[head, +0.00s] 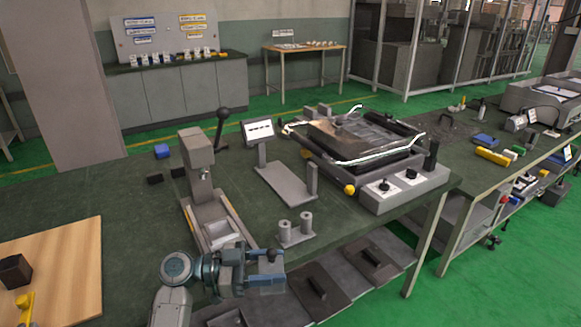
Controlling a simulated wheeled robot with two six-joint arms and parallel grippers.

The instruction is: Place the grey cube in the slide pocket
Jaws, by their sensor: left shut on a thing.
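My left gripper (272,270) is low in the middle of the head view, over the near edge of the green bench top. Its blue-grey jaws are shut on a small grey thing, taken to be the grey cube, which is mostly hidden by the jaws. The grey press-like fixture (197,150) stands just beyond and left of the gripper. Its slide (218,222), a pale recessed tray with a yellow edge strip, runs toward me; its near end is partly hidden by my arm. The gripper is right of that near end. My right gripper is out of view.
A two-post grey holder (295,232) stands close behind the gripper. A wooden board (55,270) lies at left.

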